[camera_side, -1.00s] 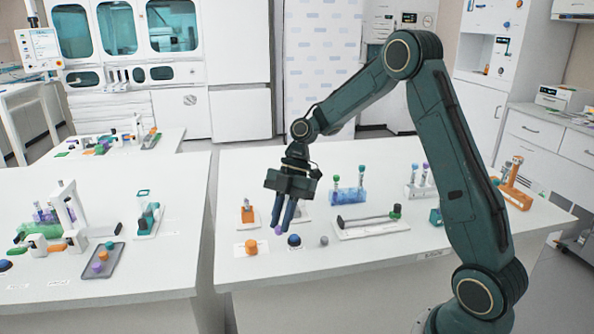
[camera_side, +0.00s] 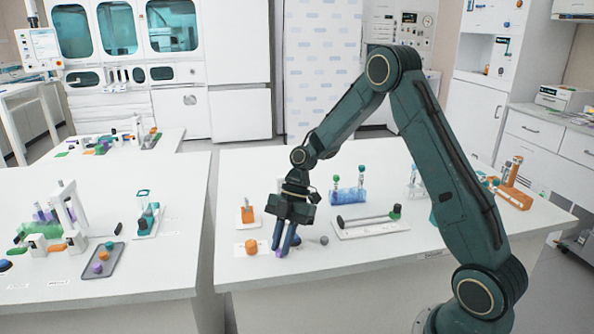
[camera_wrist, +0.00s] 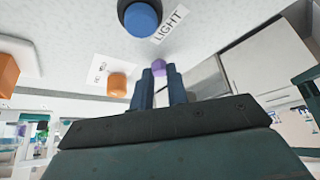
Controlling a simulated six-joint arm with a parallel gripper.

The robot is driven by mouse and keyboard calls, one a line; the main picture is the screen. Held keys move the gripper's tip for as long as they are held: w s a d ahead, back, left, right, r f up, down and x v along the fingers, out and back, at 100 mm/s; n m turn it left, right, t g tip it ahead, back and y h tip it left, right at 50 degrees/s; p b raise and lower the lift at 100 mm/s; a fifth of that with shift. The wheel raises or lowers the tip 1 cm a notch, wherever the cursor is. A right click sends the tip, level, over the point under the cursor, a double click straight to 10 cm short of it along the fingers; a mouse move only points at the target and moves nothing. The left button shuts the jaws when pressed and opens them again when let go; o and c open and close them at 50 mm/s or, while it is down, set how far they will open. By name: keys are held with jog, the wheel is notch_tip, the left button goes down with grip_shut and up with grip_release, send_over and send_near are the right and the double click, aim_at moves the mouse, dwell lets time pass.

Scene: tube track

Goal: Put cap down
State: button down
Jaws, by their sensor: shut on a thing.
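A small purple cap (camera_side: 280,253) is between the fingertips of my gripper (camera_side: 282,248) in the side view, low over the front part of the white table. The purple cap also shows in the wrist view (camera_wrist: 159,68), at the tips of the two blue fingers (camera_wrist: 159,74). The gripper is shut on it. Whether the cap touches the table is hard to tell.
An orange cap (camera_side: 251,246) stands on a white card just left of the gripper. A blue button (camera_wrist: 140,19) labelled LIGHT is close by, mostly hidden in the side view. A grey knob (camera_side: 324,240) is to the right. Behind are a blue tube rack (camera_side: 348,196) and a white track (camera_side: 370,228).

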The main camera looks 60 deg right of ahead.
jog(key=shift+f, duration=0.1)
jog(key=c, duration=1.4)
grip_release()
jog(key=v, duration=1.2)
